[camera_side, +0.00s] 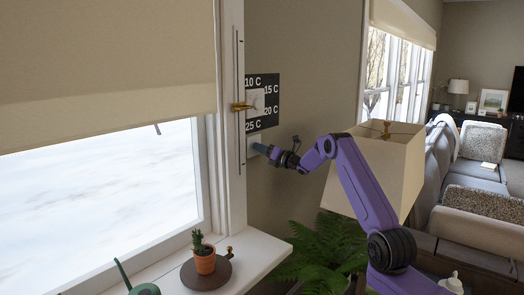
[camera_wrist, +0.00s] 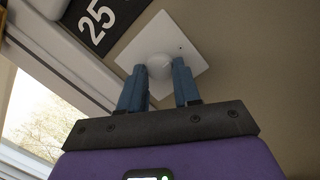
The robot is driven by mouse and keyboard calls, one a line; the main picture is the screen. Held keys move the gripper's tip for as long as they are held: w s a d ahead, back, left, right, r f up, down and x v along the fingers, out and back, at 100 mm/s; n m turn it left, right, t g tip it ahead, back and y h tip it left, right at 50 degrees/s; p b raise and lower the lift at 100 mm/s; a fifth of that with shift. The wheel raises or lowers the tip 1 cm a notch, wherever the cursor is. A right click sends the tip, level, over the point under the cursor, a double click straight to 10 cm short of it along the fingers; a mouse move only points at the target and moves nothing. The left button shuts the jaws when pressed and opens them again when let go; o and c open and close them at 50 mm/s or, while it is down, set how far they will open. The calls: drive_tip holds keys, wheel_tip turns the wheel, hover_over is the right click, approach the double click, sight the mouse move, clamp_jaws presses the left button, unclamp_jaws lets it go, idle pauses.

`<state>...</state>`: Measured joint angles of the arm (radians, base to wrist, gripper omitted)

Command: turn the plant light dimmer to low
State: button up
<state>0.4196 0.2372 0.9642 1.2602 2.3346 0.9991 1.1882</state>
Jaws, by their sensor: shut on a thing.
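The dimmer is a white square wall plate (camera_wrist: 188,45) with a round white knob (camera_wrist: 159,66), seen in the wrist view. In the side view part of the plate (camera_side: 254,139) shows just below the dark temperature panel. My gripper (camera_wrist: 159,84) has its two blue fingers on either side of the knob, shut on it. In the side view my gripper (camera_side: 258,148) reaches the wall from the right and hides most of the knob. No low or high marking is readable on the plate.
The dark panel (camera_side: 272,118) with 10 C to 25 C labels is above the dimmer. A brass lever (camera_side: 241,106) sits on a vertical rod by the window frame. A potted cactus (camera_side: 204,260) stands on the sill. A lampshade (camera_side: 385,170) and fern (camera_side: 325,252) are close to my arm.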

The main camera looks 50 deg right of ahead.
drive_tip(key=shift+f, duration=0.1)
idle(0.4)
drive_tip(key=o, duration=1.1)
drive_tip(key=shift+c, duration=0.2)
drive_tip(key=s+f, duration=0.2)
drive_tip(key=s, duration=1.5)
drive_tip(key=shift+s, duration=0.15)
drive_tip(key=shift+f, duration=0.1)
